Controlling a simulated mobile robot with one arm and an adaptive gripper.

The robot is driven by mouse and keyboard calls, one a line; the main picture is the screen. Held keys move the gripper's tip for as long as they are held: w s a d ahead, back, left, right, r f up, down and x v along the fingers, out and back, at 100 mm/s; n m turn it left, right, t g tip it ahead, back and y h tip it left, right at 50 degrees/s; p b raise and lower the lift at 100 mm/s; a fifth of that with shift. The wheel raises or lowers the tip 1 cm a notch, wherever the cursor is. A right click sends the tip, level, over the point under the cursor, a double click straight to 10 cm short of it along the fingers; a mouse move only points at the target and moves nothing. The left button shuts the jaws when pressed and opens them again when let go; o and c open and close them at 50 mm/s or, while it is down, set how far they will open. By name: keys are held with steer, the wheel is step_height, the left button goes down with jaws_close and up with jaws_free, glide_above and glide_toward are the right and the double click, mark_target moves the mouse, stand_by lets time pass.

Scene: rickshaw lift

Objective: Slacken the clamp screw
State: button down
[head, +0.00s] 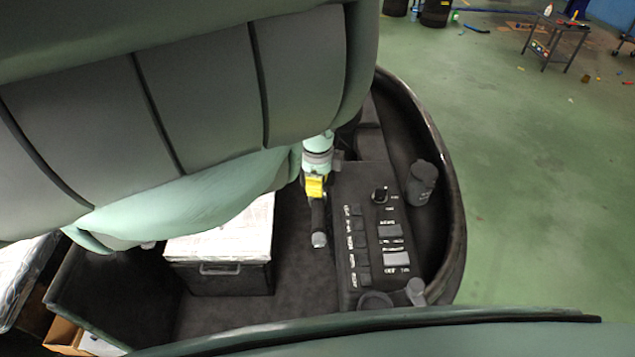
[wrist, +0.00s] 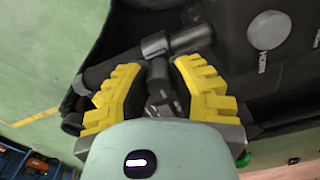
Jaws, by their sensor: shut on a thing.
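The clamp screw appears in the wrist view as a dark T-shaped piece, with a crossbar (wrist: 190,39) just beyond my fingertips and a stem between them. My gripper (wrist: 156,70) has its yellow stepped fingers on both sides of the stem and is shut on it. In the head view my gripper (head: 315,187) is small and partly hidden. A dark rod with a light grey end (head: 319,239) shows just below it. The contact between the fingers and the screw is hidden in the head view.
A black control panel (head: 364,285) with buttons stands right of my gripper, with a dark cylinder (head: 422,180) beyond it. A white-topped box (head: 225,240) is at the left. A curved dark rim (head: 455,205) encloses the right side. Green floor (head: 540,200) outside is mostly open.

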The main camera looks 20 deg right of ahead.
steer(key=n+b, duration=0.1)
steer(key=n, duration=0.2)
steer(key=shift+f+n+b, duration=0.1)
steer(key=shift+n+b, duration=0.25)
steer(key=shift+n, duration=0.05)
steer(key=n+b, duration=0.1)
steer(key=n, duration=0.4)
steer(key=n+b, duration=0.1)
steer(key=n, duration=0.3)
steer(key=shift+n, duration=0.4)
steer(key=shift+n+b, duration=0.7)
steer(key=shift+n, duration=1.2)
steer(key=c, duration=0.8)
jaws_free()
steer(key=shift+o, duration=0.2)
